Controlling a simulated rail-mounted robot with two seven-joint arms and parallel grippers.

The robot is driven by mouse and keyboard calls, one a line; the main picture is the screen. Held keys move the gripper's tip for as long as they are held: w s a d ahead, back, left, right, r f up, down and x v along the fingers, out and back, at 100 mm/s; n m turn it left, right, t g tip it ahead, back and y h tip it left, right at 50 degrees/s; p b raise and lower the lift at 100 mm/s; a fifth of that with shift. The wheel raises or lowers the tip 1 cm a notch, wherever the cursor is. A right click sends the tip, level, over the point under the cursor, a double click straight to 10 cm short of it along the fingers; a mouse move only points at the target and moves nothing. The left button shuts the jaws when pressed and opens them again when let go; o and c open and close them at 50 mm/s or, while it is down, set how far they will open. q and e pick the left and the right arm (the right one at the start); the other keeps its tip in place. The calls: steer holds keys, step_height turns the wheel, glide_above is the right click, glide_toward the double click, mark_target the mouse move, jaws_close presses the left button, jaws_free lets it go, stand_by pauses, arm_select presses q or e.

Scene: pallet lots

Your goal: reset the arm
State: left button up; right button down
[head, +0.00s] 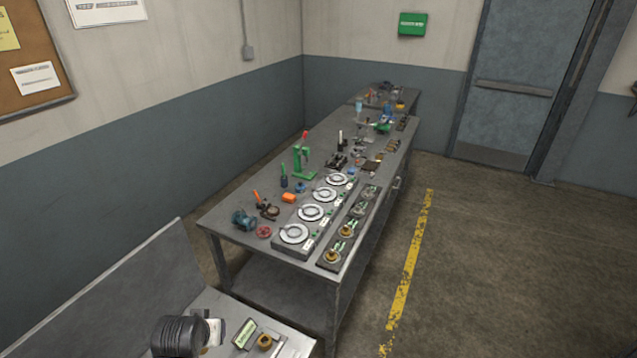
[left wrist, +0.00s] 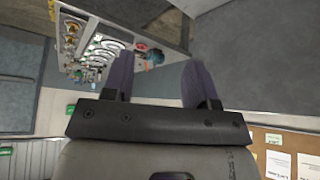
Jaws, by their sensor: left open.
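My left gripper (left wrist: 158,75) shows in the left wrist view, with its two purple fingers spread apart and nothing between them. The view looks upside down, with the long workbench (left wrist: 120,25) and its items beyond the fingers at the upper left. Neither gripper can be made out in the head view, and the right gripper is in neither view.
The long grey workbench (head: 260,262) carries several round dial fixtures (head: 294,233), a green press (head: 304,165) and small parts. A nearer bench (head: 215,298) holds a dark ribbed cylinder (head: 178,335). Open floor (head: 500,270) lies right, past a yellow line (head: 408,275).

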arm_select(q)
steer(key=s+d+r+m+t+p, duration=0.1)
steer(key=s+d+r+p, duration=0.2)
steer(key=s, duration=0.5)
steer(key=s+r+m+t+p, duration=0.1)
steer(key=s+r+p, duration=0.2)
steer(key=s+r, duration=0.4)
steer(key=s+f+g+p, duration=0.2)
steer(key=s+f, duration=0.1)
steer(key=s, duration=0.6)
steer(key=s+f+g+p, duration=0.2)
steer(key=s+f+p, duration=0.1)
steer(key=s, duration=0.7)
steer(key=shift+s+d+f+m+g+h, duration=0.3)
steer(key=shift+d+f+m, duration=0.1)
steer(key=shift+d, duration=0.05)
steer(key=shift+f, duration=0.1)
